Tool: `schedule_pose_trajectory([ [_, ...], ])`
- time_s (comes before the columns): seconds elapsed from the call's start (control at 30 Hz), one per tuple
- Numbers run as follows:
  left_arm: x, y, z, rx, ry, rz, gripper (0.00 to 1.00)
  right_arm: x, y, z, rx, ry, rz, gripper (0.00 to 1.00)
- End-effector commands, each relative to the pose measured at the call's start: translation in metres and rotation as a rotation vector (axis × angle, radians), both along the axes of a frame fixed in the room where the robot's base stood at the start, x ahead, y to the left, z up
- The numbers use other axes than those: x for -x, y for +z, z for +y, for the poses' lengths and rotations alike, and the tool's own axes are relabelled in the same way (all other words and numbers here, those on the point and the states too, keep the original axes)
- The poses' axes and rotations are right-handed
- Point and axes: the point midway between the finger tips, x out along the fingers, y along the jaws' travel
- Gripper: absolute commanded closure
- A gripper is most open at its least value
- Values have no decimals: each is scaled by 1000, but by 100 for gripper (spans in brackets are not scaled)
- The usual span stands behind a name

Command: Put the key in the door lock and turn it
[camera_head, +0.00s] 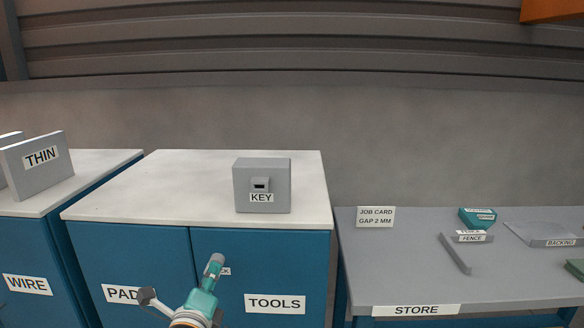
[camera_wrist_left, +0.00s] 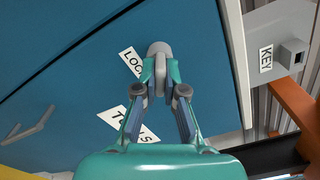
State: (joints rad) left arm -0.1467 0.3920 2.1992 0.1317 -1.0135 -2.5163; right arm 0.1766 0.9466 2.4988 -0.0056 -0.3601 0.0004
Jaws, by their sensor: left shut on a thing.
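My left gripper (camera_head: 211,270) is in front of the blue door marked TOOLS (camera_head: 275,303), beside a small label partly hidden by it. In the left wrist view its fingertips (camera_wrist_left: 160,80) are shut on a small grey piece, which looks like the key (camera_wrist_left: 159,88). Just beyond it is a round grey lock (camera_wrist_left: 159,48), beside the LOCK label (camera_wrist_left: 132,62). The key's far end lines up with the lock and seems to meet it. How far it is in cannot be seen. My right gripper is not in view.
A grey block marked KEY (camera_head: 262,180) with a dark slot stands on the white cabinet top (camera_head: 170,190). A grey handle (camera_wrist_left: 30,125) shows on the blue front. To the right is a grey STORE table (camera_head: 400,275) with a job card (camera_head: 376,217) and several parts.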

Motion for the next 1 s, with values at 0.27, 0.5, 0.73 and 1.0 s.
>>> schedule_pose_trajectory([
  [0.27,-1,1,0,-132,1,-5,100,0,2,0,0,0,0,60],
  [0.5,-1,1,0,-429,1,-14,100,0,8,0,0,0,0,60],
  [0.73,-1,2,0,-461,2,-16,100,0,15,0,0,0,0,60],
  [1.0,-1,1,0,-500,2,-18,100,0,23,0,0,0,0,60],
])
